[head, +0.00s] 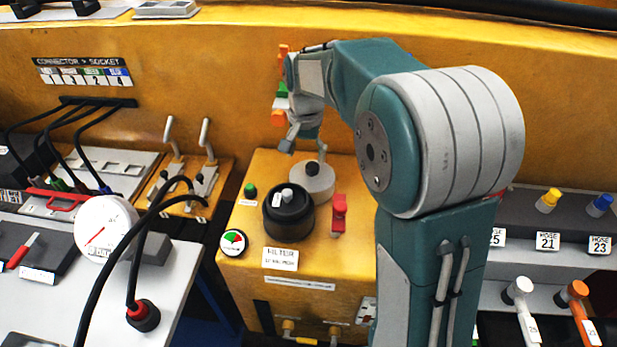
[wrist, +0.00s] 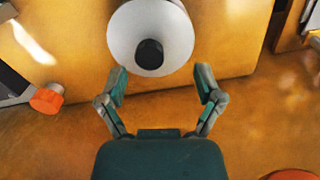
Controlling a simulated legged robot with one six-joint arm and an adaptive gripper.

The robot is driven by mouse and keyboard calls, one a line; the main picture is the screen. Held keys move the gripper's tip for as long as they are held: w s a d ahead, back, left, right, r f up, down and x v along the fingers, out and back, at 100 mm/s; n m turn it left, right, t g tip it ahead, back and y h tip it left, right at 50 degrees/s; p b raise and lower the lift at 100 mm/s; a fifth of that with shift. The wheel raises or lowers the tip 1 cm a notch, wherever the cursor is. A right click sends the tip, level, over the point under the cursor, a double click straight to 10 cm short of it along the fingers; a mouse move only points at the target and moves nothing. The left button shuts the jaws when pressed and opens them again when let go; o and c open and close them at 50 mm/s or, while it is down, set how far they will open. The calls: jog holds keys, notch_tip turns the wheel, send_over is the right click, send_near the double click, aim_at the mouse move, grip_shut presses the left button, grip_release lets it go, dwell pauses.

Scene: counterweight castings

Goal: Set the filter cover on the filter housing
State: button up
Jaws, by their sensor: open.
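The filter cover (head: 318,184) is a light grey disc with a black knob, lying on the yellow filter bench behind the filter housing. In the wrist view the cover (wrist: 178,38) fills the top middle, its knob facing the camera. The filter housing (head: 289,222) is a black round body with a pale piece standing in its top. It stands in front of the cover, left of it. My gripper (head: 305,140) is above and behind the cover. In the wrist view my gripper (wrist: 161,86) is open and empty, its fingertips apart from the cover and short of its rim.
A red clamp-like part (head: 339,215) stands right of the housing. A green button (head: 250,190) and a dial gauge (head: 233,242) are at its left. Levers (head: 205,160) and a hose rack (head: 548,238) flank the bench. An orange knob (wrist: 46,99) shows left of my fingers.

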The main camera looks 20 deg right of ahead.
aim_at(313, 165)
jog(key=f, duration=0.1)
jog(key=d+f, duration=0.1)
jog(key=f, duration=0.1)
jog(key=d+f, duration=0.1)
jog(key=shift+w+f, duration=0.1)
jog(key=shift+f, duration=0.2)
jog(key=shift+a+f, duration=0.15)
jog(key=shift+f, duration=0.15)
jog(key=shift+a, duration=0.25)
jog(key=shift+c, duration=0.7)
grip_shut()
jog(key=shift+d, duration=0.25)
